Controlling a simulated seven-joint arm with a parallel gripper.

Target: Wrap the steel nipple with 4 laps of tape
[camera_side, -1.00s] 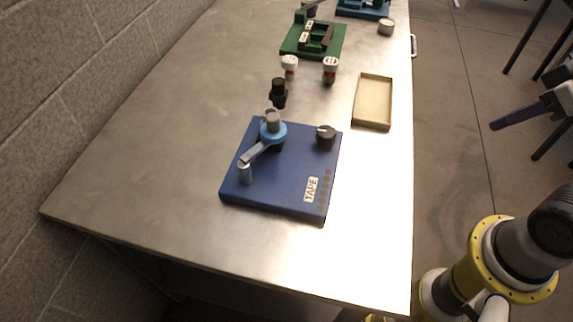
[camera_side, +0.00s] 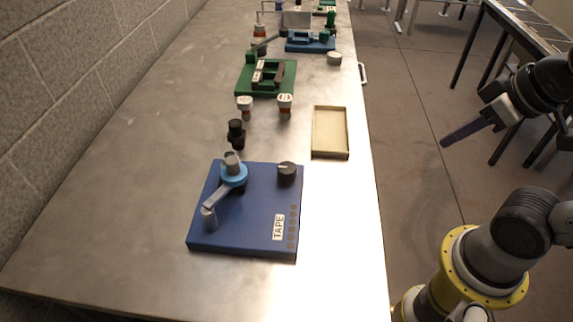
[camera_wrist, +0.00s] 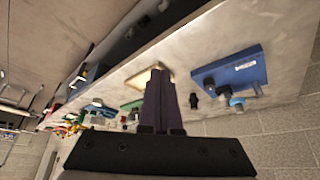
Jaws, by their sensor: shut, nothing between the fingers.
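A blue taping fixture (camera_side: 250,225) with a "TAPE" label lies on the near part of the steel bench. A grey cylindrical piece, which looks like the steel nipple (camera_side: 232,160), stands upright in its light-blue ring. A crank arm (camera_side: 216,200) runs from the ring toward the front left, and a dark knob (camera_side: 287,172) sits at the back right. The fixture also shows in the wrist view (camera_wrist: 238,72). My gripper (camera_side: 446,141) is right of the bench, beyond its edge and apart from everything. Its dark purple fingers (camera_wrist: 160,72) are together and empty.
A shallow tan tray (camera_side: 331,154) lies near the bench's right edge. A black fitting (camera_side: 236,134) and two small jars (camera_side: 245,106) (camera_side: 285,104) stand behind the fixture. A green fixture (camera_side: 266,78) and another blue one (camera_side: 310,41) are farther back. The bench left of the fixture is clear.

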